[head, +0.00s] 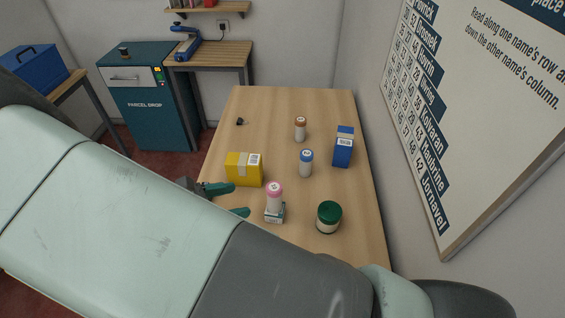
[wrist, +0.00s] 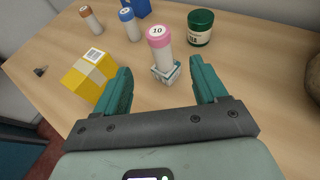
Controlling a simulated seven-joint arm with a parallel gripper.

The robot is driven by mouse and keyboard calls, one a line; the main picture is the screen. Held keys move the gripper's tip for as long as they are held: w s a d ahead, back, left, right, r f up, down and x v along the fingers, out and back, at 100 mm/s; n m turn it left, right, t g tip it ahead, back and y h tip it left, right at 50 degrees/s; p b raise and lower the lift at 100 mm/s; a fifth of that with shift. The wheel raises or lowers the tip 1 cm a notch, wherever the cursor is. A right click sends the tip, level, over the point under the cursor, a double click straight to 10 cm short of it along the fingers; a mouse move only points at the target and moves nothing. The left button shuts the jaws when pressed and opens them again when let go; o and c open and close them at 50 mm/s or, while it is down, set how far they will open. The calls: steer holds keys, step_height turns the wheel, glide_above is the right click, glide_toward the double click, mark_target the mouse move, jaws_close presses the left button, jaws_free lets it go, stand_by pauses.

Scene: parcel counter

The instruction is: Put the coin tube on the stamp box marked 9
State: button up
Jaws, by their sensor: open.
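A white coin tube with a pink cap (head: 274,190) stands upright on a small white and teal box (head: 275,218). In the wrist view the cap of the pink-capped tube (wrist: 159,36) reads 10, and the small box (wrist: 166,76) shows under it. I cannot read a number on the box. My gripper (head: 228,200) is open and empty, just left of the tube in the head view. In the wrist view the tube and box appear between and beyond the fingertips (wrist: 161,64), touching neither finger. A blue-capped tube (head: 306,164) and a brown-capped tube (head: 300,130) stand farther back.
A yellow parcel (head: 239,169) lies close to my gripper, on its far side. A green-lidded jar (head: 328,217) stands right of the small box. A blue box (head: 343,150) stands near the right edge. A small black object (head: 240,121) lies at back left. The counter's far end is clear.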

steer(key=w+d+r+m+g+y, duration=0.1)
steer(key=d+r+m+g+y, duration=0.25)
steer(key=d+r+m, duration=0.45)
steer(key=d+r+m+g+y, duration=0.35)
steer(key=d+r+m, duration=0.2)
steer(key=r, duration=0.55)
steer(key=s+d+r+m+t+y, duration=0.4)
steer(key=s+d+r+m, duration=0.7)
steer(key=r, duration=0.1)
steer(key=shift+s+d+r+t, duration=0.2)
steer(key=shift+d+r+t, duration=0.15)
steer(key=shift+r+t, duration=0.05)
